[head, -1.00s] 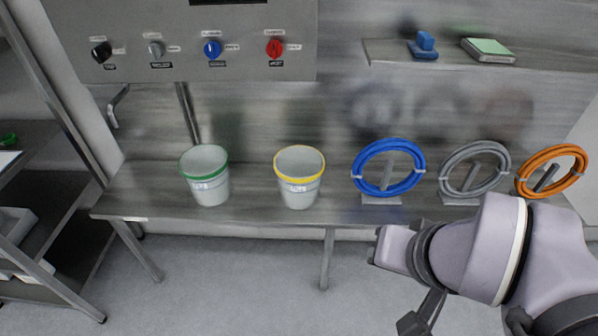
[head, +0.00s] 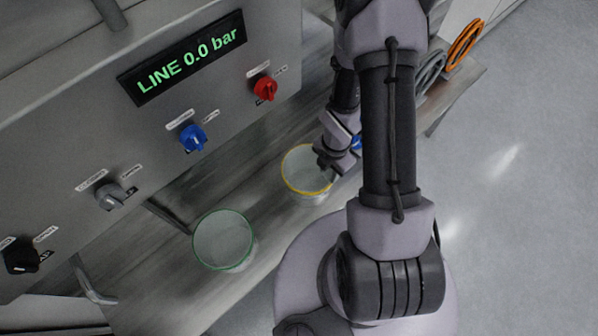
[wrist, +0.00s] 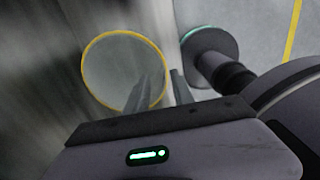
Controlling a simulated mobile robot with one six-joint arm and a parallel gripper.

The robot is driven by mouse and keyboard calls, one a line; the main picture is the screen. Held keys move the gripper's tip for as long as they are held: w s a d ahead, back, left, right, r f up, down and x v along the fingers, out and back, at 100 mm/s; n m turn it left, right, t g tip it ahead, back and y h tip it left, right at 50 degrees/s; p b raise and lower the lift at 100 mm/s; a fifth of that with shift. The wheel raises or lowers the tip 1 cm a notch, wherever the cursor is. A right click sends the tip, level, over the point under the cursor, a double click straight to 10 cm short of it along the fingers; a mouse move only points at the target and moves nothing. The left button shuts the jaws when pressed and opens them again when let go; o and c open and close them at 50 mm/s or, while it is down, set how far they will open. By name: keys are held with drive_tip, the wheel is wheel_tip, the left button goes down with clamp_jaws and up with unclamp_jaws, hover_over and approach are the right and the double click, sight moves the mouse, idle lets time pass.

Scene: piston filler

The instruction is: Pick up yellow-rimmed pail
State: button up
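The yellow-rimmed pail (head: 302,172) stands on the steel bench, right of the green-rimmed pail in the head view. In the wrist view the yellow-rimmed pail (wrist: 108,66) shows from above, with its mouth empty. My gripper (head: 326,164) is at the right side of its rim, partly hidden by my own arm. In the wrist view the two fingers of my gripper (wrist: 164,85) stand apart with a gap between them. The left finger overlaps the pail's mouth and the right finger lies outside the rim. I cannot tell whether either touches the pail.
The green-rimmed pail (head: 224,240) stands to the left on the bench. The control panel (head: 150,140), with several knobs and a display reading LINE 0.0 bar, juts out above the bench. Grey (head: 428,72) and orange (head: 465,43) hose coils are beyond my arm. The floor at right is clear.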

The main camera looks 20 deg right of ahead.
drive_tip(key=b, duration=0.6)
hover_over(325, 193)
wheel_tip(325, 193, down, 8)
wheel_tip(325, 193, down, 5)
drive_tip(key=b, duration=0.6)
drive_tip(key=shift+f, duration=0.2)
drive_tip(key=shift+w+r, duration=0.1)
drive_tip(key=shift+r, duration=0.05)
drive_tip(key=shift+c, duration=0.6)
clamp_jaws()
